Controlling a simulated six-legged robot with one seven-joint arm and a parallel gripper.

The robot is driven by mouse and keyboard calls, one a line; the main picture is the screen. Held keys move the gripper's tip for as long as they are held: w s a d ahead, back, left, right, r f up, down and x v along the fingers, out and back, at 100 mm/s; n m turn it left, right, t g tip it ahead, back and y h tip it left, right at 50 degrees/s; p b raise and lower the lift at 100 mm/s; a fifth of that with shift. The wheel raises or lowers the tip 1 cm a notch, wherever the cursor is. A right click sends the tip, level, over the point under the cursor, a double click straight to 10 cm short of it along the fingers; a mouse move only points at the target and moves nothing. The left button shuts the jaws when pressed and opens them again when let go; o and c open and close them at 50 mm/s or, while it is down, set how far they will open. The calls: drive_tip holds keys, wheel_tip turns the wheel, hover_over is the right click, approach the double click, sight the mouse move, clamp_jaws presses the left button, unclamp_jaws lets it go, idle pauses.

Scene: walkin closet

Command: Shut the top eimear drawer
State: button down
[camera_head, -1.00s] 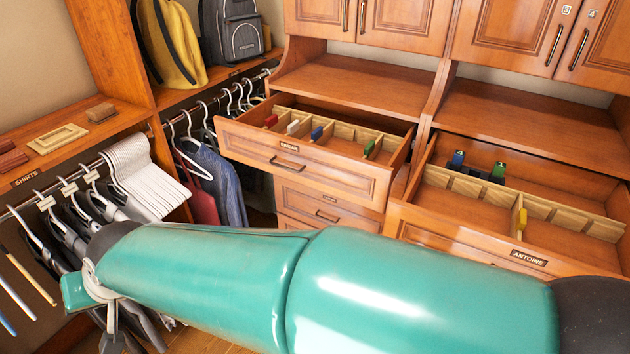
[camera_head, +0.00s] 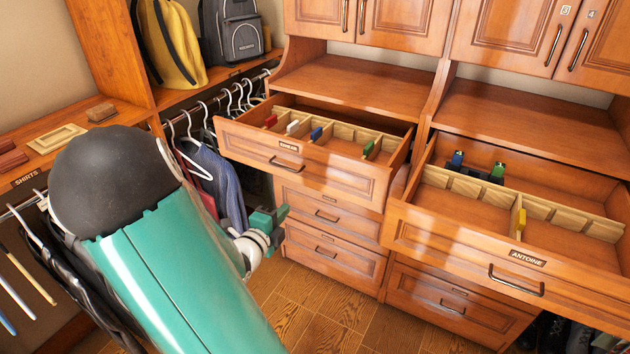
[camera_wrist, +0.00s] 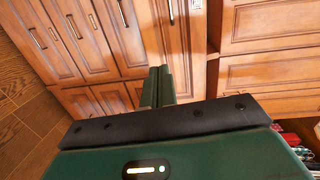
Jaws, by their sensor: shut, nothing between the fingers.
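The top eimear drawer (camera_head: 345,178), with its small name label and dark bar handle, stands pulled out in the head view. Its inside shows wooden dividers and several small coloured items. My gripper (camera_head: 281,213) is in the head view, lower than the drawer front and toward its left side, apart from it in the picture. Its two green fingers (camera_wrist: 159,73) are together and empty in the wrist view. The wrist view faces wooden cabinet doors and drawer fronts at a tilt; I cannot tell which of them belongs to the eimear unit.
The antoine drawer (camera_head: 480,255) to the right is also pulled out. Shut drawers (camera_head: 330,215) lie below the eimear one. Hanging clothes (camera_head: 222,180) and a shirts shelf (camera_head: 75,150) are on the left. The wooden floor (camera_head: 320,310) in front is clear.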

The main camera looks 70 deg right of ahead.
drive_tip(key=s+m+g+h, duration=0.1)
drive_tip(key=s+g, duration=0.1)
drive_tip(key=s, duration=0.1)
approach(324, 175)
drive_tip(key=d, duration=0.3)
drive_tip(key=s+d, duration=0.1)
drive_tip(key=d, duration=0.2)
drive_tip(key=shift+s+d, duration=0.2)
drive_tip(key=shift+d, duration=0.15)
drive_tip(key=shift+d, duration=0.1)
